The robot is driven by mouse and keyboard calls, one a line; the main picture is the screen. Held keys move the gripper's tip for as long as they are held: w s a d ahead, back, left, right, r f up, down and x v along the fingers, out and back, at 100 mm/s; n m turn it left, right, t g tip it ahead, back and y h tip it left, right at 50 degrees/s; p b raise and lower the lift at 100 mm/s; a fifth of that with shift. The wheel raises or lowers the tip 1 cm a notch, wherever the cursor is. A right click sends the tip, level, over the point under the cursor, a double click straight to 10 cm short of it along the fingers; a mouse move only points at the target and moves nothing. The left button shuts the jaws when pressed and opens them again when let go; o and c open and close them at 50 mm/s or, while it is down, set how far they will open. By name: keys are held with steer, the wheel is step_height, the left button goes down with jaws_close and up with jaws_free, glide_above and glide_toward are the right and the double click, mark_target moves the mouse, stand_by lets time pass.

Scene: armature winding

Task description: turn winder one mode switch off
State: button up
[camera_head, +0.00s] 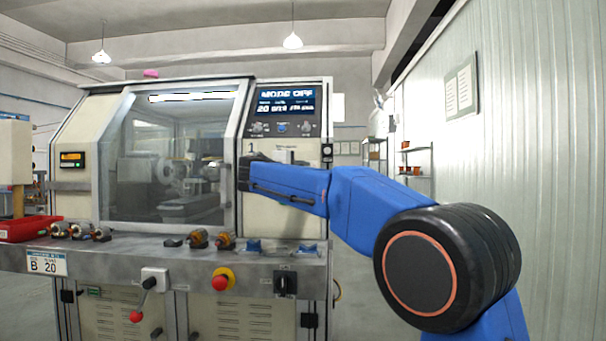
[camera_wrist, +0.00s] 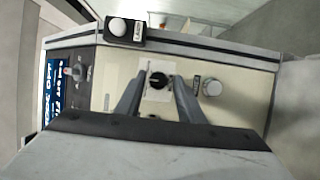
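Winder one (camera_head: 100,150) is the cream machine with a glass door. Its screen (camera_head: 285,100) reads "MODE OFF" and also shows at the left of the wrist view (camera_wrist: 53,90). A black rotary knob (camera_wrist: 157,79) on a pale plate, apparently the mode switch, is on the panel in the wrist view. My gripper (camera_wrist: 158,84) is open, its two grey fingers on either side of the knob with gaps visible. Contact with the knob cannot be told. In the head view, my arm covers this part of the machine and the knob cannot be made out.
A silver round knob (camera_wrist: 212,87) sits close to the right finger. A black box with a white button (camera_wrist: 119,27) is above. The ledge below carries a red emergency button (camera_head: 221,280), a black rotary switch (camera_head: 286,284) and a red-tipped lever (camera_head: 143,298).

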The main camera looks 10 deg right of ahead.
steer(key=shift+o, duration=0.3)
steer(key=v, duration=1.7)
steer(key=shift+s, duration=0.25)
steer(key=s+d+f+m+g+y, duration=0.2)
steer(key=s+d+f+g, duration=0.1)
steer(key=s+d+f, duration=0.7)
steer(key=s+d+f+m+g+y, duration=0.1)
steer(key=s+d+f+g+y, duration=0.2)
steer(key=s+d+f, duration=0.6)
steer(key=s+f+m+g+y, duration=0.2)
steer(key=s+f+m+y, duration=0.4)
steer(key=s+f, duration=1.8)
step_height(320, 180, down, 4)
steer(key=shift+f+m+g+y, duration=0.1)
steer(key=shift+m+g+y, duration=0.3)
